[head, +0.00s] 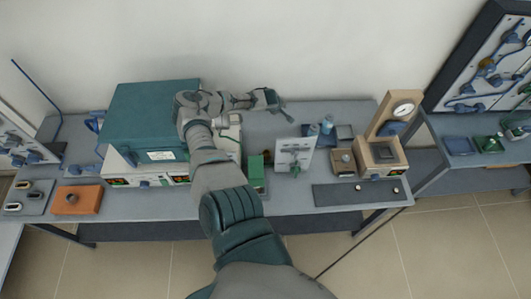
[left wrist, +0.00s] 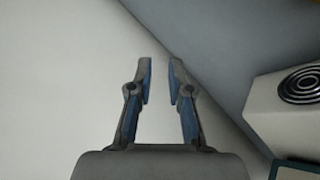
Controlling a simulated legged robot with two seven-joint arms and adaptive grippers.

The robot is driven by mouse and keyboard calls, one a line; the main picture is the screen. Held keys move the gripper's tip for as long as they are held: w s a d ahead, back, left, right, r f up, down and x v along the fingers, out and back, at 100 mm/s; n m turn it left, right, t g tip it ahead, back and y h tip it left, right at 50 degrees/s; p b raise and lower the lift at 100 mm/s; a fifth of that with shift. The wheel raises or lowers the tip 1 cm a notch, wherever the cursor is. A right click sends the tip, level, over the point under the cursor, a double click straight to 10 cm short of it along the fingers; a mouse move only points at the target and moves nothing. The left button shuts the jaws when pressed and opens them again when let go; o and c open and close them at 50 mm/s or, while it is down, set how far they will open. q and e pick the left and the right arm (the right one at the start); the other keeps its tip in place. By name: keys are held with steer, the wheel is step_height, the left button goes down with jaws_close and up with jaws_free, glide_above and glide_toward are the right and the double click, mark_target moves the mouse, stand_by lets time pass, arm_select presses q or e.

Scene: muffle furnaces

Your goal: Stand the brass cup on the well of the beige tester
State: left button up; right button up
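The beige tester (head: 382,157) stands toward the right end of the bench, with a round gauge (head: 403,110) on its upright and a dark square well on its low front block. I cannot pick out the brass cup for sure. A small brown block (head: 343,163) with a dark top stands just left of the tester. Small round pieces (head: 358,187) lie on the dark mat in front; they are too small to identify. My left gripper (head: 270,99) is near the back wall, far left of the tester. In the left wrist view (left wrist: 161,75) its fingers are apart and empty.
A teal and white furnace (head: 150,115) fills the left of the bench. A white box with a ringed top (left wrist: 265,110) is beside my left gripper. A white panel (head: 294,157) and blue bottles (head: 327,124) stand between gripper and tester. An orange block (head: 77,199) lies front left.

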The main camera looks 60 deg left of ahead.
arm_select(q)
steer(key=s+d+f+n+g+h, duration=0.25)
steer(key=s+d+n+g, duration=0.2)
steer(key=s, duration=0.25)
steer(key=n+g+h, duration=0.2)
steer(key=n, duration=0.2)
glide_above(266, 158)
steer(key=shift+t, duration=0.25)
steer(key=f+b, duration=0.2)
steer(key=f, duration=0.2)
steer(key=f+b, duration=0.2)
steer(key=f, duration=0.2)
steer(key=a+f+b, duration=0.1)
steer(key=f+b, duration=0.1)
steer(key=f, duration=0.2)
steer(key=shift+w+f, duration=0.15)
steer(key=shift+w, duration=0.15)
steer(key=shift+d+f, duration=0.3)
steer(key=shift+f, duration=0.25)
steer(key=f, duration=0.2)
steer(key=f+b, duration=0.1)
steer(key=shift+s+d+f, duration=0.15)
steer(key=shift+s+f, duration=0.05)
steer(key=shift+f, duration=0.2)
steer(key=shift+f+b, duration=0.25)
steer(key=shift+b, duration=0.05)
steer(key=shift+a, duration=0.2)
jaws_close()
